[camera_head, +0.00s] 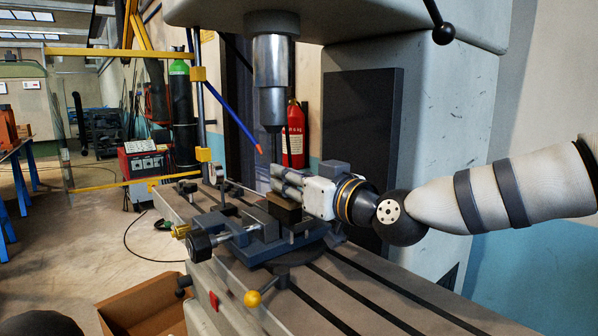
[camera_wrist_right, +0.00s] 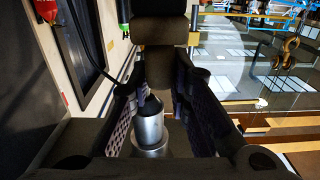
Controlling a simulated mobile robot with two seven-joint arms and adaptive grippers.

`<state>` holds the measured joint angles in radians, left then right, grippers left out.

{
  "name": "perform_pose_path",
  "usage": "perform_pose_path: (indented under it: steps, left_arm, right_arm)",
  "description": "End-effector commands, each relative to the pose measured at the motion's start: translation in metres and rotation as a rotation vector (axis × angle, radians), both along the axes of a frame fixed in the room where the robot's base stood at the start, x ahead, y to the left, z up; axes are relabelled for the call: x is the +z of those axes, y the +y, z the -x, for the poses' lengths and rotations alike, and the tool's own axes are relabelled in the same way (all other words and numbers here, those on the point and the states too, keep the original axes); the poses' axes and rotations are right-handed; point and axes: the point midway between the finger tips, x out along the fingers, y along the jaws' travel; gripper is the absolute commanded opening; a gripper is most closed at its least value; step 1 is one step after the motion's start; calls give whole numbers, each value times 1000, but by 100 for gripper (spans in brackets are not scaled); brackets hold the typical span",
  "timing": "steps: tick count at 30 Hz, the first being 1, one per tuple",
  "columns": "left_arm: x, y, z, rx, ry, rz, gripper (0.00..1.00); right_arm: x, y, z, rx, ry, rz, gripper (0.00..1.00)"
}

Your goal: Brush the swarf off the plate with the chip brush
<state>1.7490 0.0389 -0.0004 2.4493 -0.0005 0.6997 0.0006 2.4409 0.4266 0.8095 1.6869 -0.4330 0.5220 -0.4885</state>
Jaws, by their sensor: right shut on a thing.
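My right gripper (camera_head: 279,177) reaches in from the right over the machine vise (camera_head: 262,240), below the spindle (camera_head: 274,65). Its fingers are shut on a dark thing, which I take to be the chip brush. A dark brown block (camera_head: 284,208) shows just under the fingers and seems part of it. In the right wrist view, a dark block (camera_wrist_right: 160,30) with a narrower part runs down between the two fingers (camera_wrist_right: 158,95). I cannot make out the plate or any swarf. The left gripper is not in view.
The slotted machine table (camera_head: 370,290) extends to the front right and is clear there. A yellow-knobbed lever (camera_head: 253,298) and a cardboard box (camera_head: 145,305) are at the front. A fire extinguisher (camera_head: 293,135) hangs behind. The spindle's metal cylinder (camera_wrist_right: 148,130) shows close to the fingers.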

Motion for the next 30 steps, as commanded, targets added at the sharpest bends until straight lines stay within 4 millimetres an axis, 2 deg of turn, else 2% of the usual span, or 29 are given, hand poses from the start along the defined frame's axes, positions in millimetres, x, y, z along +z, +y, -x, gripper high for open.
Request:
perform_pose_path:
  steps: [12, 18, 25, 30]
  left_arm:
    - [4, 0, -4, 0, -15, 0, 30]
    - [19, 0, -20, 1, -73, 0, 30]
    - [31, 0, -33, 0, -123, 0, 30]
    - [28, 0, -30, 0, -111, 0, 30]
  right_arm:
    - [1, 6, 4, 0, -1, 1, 0]
    - [16, 26, 21, 3, -12, 3, 0]
    - [24, 48, 38, 2, -11, 2, 0]
    - [24, 64, 47, 1, -3, 0, 0]
